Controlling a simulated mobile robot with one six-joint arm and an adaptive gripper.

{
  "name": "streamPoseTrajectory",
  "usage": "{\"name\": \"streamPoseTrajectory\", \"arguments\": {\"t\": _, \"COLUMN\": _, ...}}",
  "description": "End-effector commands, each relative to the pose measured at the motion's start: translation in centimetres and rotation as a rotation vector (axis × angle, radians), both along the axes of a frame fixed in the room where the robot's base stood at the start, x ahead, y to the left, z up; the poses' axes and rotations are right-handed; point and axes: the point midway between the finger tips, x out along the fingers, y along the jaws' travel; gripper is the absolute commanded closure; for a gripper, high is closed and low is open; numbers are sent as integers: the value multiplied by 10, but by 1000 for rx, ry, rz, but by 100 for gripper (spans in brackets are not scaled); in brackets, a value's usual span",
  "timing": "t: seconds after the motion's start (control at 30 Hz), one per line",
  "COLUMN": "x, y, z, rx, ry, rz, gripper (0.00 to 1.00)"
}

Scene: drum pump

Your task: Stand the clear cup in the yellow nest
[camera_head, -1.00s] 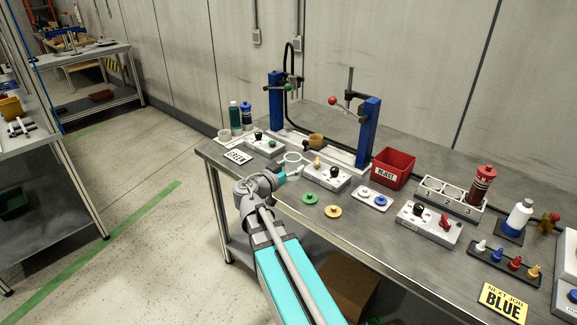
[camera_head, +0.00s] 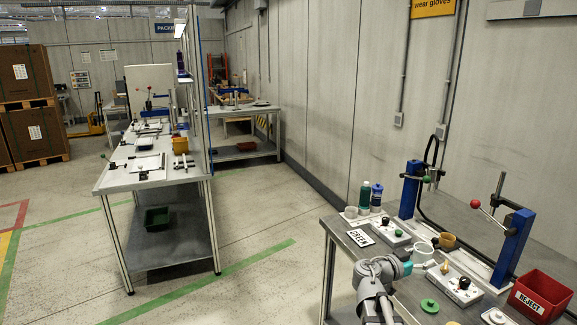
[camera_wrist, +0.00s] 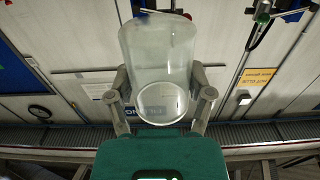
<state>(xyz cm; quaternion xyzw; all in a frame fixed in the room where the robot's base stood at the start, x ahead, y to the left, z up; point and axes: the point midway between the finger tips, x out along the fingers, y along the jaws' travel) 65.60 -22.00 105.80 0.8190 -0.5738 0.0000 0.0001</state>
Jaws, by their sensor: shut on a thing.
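The clear cup (camera_wrist: 158,52) is between the two fingers of my gripper (camera_wrist: 160,95) in the wrist view, with one finger against each side. In the head view, the cup (camera_head: 424,252) shows small and pale at the end of my gripper (camera_head: 415,262), over the near left part of the bench. A yellow-tan round holder (camera_head: 447,241), which looks like the yellow nest, stands just behind the cup, near the blue-posted frame. The cup is apart from the bench as far as I can tell; the gap is hard to judge.
The blue-posted frame (camera_head: 411,190) with levers stands behind. Bottles (camera_head: 365,197) and a white cup (camera_head: 351,212) are at the back left. Open floor lies left.

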Motion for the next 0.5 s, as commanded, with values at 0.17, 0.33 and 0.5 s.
{"name": "streamPoseTrajectory", "arguments": {"t": 0.17, "x": 0, "y": 0, "z": 27, "rx": 0, "ry": 0, "rz": 0, "gripper": 52}}
{"name": "streamPoseTrajectory", "arguments": {"t": 0.33, "x": 0, "y": 0, "z": 39, "rx": 0, "ry": 0, "rz": 0, "gripper": 52}}
{"name": "streamPoseTrajectory", "arguments": {"t": 0.5, "x": 0, "y": 0, "z": 43, "rx": 0, "ry": 0, "rz": 0, "gripper": 52}}
